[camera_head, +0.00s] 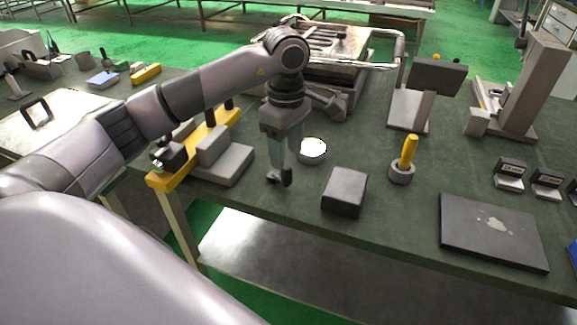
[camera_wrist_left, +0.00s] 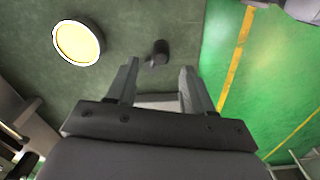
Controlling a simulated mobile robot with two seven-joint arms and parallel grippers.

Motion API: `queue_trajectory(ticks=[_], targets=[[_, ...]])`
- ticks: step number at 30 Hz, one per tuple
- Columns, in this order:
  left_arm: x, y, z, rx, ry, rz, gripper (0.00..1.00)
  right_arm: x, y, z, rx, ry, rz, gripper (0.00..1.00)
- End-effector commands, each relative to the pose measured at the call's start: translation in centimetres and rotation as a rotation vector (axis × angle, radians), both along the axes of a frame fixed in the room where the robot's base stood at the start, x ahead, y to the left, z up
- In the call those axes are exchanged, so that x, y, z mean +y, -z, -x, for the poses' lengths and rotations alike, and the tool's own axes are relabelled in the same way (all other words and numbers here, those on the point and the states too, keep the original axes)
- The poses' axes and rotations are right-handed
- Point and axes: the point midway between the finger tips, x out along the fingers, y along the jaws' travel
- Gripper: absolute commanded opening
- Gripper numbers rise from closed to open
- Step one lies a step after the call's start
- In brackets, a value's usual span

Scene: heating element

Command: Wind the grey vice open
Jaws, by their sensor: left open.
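What I take to be the grey vice (camera_head: 223,152) is a low, blocky grey body on a flat base near the table's front edge, left of my left gripper (camera_head: 279,170). My left gripper points down, its fingers apart and empty. A small dark knob (camera_head: 286,178) shows at the fingertips; I cannot tell if it belongs to the vice or is touched. In the left wrist view, this dark knob (camera_wrist_left: 157,50) lies just beyond the open fingertips (camera_wrist_left: 158,66), and a pale surface shows between the fingers. My right gripper is not in view.
A round bowl (camera_head: 312,151) stands close behind and right of my left gripper. A dark block (camera_head: 345,190) is to the right. A yellow bar (camera_head: 208,140) with dark parts lies left of the grey body. A yellow-handled tool (camera_head: 408,153) and a dark plate (camera_head: 491,232) are farther right.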

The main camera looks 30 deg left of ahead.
Motion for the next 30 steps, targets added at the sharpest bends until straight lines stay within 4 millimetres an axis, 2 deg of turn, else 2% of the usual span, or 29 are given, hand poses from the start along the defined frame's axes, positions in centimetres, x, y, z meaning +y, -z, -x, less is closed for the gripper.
queue_trajectory(ticks=[12, 16, 23, 24, 28, 29, 30], targets=[[-0.1, 5.9, 0.1, 0.004, 0.000, 0.004, 0.52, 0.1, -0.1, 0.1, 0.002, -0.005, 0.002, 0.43], [-0.1, 6.7, 0.1, 0.002, 0.000, 0.004, 0.52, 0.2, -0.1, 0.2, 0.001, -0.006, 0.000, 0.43], [-0.1, 6.8, 0.0, 0.001, 0.000, 0.004, 0.52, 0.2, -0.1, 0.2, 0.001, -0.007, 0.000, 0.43], [-0.1, 6.8, 0.0, 0.001, 0.000, 0.004, 0.48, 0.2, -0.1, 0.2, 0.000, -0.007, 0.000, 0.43], [-0.1, 6.8, 0.0, 0.001, 0.000, 0.005, 0.06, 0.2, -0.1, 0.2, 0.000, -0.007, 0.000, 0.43], [-0.1, 6.8, 0.0, 0.001, 0.000, 0.005, 0.00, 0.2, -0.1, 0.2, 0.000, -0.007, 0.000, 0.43], [-0.1, 6.8, 0.0, 0.001, 0.000, 0.005, 0.00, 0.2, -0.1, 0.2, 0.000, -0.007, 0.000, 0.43]])
